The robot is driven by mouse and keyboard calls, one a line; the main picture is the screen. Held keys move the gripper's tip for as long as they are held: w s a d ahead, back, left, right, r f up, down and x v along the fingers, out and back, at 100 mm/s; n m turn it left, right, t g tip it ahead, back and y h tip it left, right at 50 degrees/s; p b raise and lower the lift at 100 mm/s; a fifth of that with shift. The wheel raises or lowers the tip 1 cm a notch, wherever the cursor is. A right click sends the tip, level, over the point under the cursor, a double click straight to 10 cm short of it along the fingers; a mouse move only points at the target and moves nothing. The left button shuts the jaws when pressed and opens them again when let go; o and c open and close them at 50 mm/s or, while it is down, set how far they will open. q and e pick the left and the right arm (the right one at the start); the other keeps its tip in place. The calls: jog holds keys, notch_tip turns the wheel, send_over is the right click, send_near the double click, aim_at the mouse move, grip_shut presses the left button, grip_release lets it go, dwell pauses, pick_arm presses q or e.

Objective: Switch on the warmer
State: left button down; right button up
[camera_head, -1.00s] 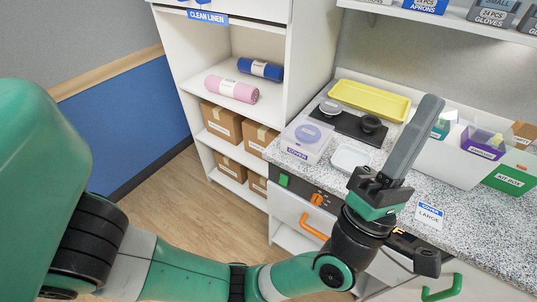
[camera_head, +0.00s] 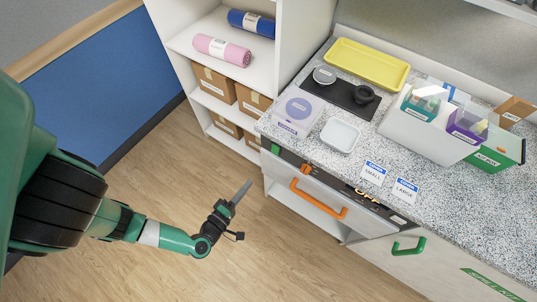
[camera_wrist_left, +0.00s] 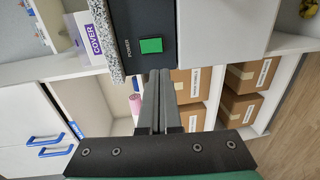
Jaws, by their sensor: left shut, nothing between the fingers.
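The warmer's dark control panel (camera_head: 330,182) runs along the counter's front edge, above a drawer with an orange handle (camera_head: 320,200). A green power button (camera_head: 275,149) sits at its left end; in the left wrist view the green button (camera_wrist_left: 151,46) has the word POWER beside it. An orange knob (camera_head: 305,168) and a display that seems to read OFF (camera_head: 367,197) are further right. My left gripper (camera_head: 246,186) is shut and empty, in front of the cabinet's left end. In the wrist view its fingertips (camera_wrist_left: 155,73) appear just below the button, apart from it. My right gripper is out of view.
The counter holds a purple-lidded cover box (camera_head: 298,108), a white dish (camera_head: 340,134), a black plate (camera_head: 345,95), a yellow tray (camera_head: 368,68) and bins (camera_head: 430,135). A shelf unit (camera_head: 270,60) stands behind left. The floor around my left arm is clear.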

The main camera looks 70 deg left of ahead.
pick_arm(q)
jog(key=shift+w+a+f, duration=0.1)
jog(key=shift+w, duration=0.05)
jog(key=b, duration=0.5)
send_near(275, 150)
jog(key=w+a+f, duration=0.3)
jog(key=w+a, duration=0.1)
jog(key=shift+w+a, duration=0.1)
jog(key=shift+w, duration=0.45)
